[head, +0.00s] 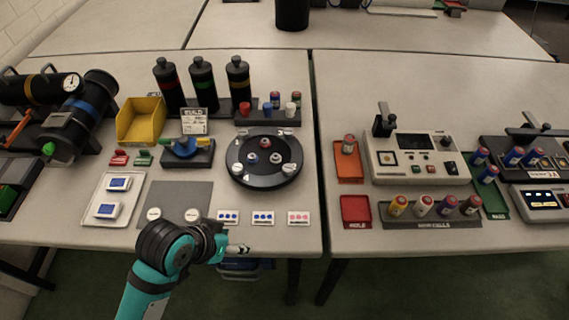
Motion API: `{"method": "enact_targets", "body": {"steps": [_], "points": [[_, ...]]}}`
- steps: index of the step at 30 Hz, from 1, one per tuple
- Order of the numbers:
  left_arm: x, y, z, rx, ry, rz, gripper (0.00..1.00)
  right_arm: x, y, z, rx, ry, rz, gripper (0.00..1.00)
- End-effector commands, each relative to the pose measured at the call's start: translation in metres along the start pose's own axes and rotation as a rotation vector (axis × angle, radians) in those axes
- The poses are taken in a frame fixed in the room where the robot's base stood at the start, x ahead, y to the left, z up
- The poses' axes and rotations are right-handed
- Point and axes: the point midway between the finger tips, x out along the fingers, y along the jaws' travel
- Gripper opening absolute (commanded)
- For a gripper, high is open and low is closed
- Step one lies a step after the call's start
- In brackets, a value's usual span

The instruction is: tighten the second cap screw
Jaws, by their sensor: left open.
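A round black fixture (236,170) lies on the left table, with small red, blue and white pieces on it and pale pieces around its rim. I cannot tell which of these is the second cap screw. A black cylinder with a blue band (90,112) lies at the far left. My left gripper (240,249) is open at the table's front edge, below and apart from the round fixture. It looks empty, though its fingertips are small in view. My right gripper is not in view.
Printed cards (263,218) lie between my gripper and the round fixture. Three black bottles (203,85), a yellow bin (140,121) and a blue piece on a dark stand (186,150) are behind. A grey mat (184,196) is left. A control box (417,155) stands on the right table.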

Motion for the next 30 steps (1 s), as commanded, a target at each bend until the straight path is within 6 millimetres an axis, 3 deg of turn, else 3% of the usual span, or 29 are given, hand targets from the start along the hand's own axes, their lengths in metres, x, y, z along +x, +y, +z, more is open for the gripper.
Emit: {"method": "enact_targets", "body": {"steps": [9, 15, 21, 27, 30], "points": [[-0.012, 0.047, -0.115, 0.284, 0.070, 0.172, 0.49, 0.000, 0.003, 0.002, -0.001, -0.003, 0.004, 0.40], [-0.037, 0.053, -0.172, 0.456, 0.014, 0.197, 0.49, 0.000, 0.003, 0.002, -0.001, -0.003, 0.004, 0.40], [-0.072, 0.035, -0.211, 0.527, -0.070, 0.155, 0.49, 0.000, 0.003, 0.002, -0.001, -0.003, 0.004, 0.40], [-0.094, 0.021, -0.230, 0.530, -0.117, 0.124, 0.49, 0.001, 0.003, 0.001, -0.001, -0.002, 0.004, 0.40], [-0.095, 0.020, -0.231, 0.528, -0.125, 0.122, 0.49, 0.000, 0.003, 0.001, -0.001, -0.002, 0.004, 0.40]]}}
